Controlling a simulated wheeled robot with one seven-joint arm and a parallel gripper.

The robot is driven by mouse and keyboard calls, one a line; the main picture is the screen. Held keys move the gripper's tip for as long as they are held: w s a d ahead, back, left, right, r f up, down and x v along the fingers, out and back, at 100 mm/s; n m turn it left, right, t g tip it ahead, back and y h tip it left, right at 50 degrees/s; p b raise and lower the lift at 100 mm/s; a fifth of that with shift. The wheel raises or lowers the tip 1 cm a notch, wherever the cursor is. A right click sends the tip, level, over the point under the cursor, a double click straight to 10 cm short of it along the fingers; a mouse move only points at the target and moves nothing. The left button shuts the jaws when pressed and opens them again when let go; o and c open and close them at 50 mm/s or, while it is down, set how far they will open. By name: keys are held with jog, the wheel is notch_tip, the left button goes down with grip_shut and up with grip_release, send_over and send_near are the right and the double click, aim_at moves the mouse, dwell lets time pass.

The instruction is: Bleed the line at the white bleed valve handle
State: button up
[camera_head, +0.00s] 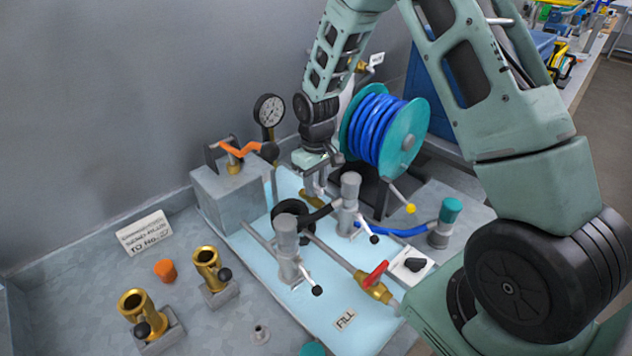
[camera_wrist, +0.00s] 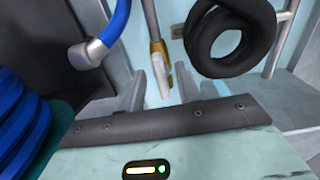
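The white bleed valve handle (camera_wrist: 162,74) shows in the wrist view, joined to a brass valve body (camera_wrist: 156,47) on a thin grey pipe. My gripper (camera_wrist: 159,87) is open, with one finger on each side of the handle. Gaps show between the handle and both fingers, so nothing is gripped. In the head view my gripper (camera_head: 315,182) points down over the brass valve body (camera_head: 311,198), behind the grey hose fittings. The handle itself is mostly hidden there by my gripper.
A blue hose reel (camera_head: 376,128) stands close on the right of my gripper. A black coiled hose (camera_head: 291,213) and grey fittings (camera_head: 287,245) stand in front. A red-handled valve (camera_head: 374,281) lies near the FILL label. A gauge (camera_head: 268,110) and grey box (camera_head: 232,190) stand left.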

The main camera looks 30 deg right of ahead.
aim_at(316, 185)
notch_tip(316, 185, up, 17)
jog(key=b, duration=0.2)
jog(key=shift+r, duration=0.2)
dwell(0.6)
jog(key=s+a+f+m+t, duration=0.1)
jog(key=s+a+f, duration=0.15)
jog(key=s, duration=0.55)
jog(key=s+a+f+m+t, duration=0.1)
jog(key=s+f+t, duration=0.15)
jog(key=s, duration=0.55)
jog(key=s+a+r+n+g, duration=0.2)
jog(key=s+a+n, duration=0.5)
jog(key=s+a, duration=0.6)
jog(key=a+g, duration=0.1)
jog(key=a, duration=0.3)
jog(key=shift+y, duration=0.3)
jog(key=shift+w+a+g, duration=0.1)
jog(key=shift+g, duration=0.15)
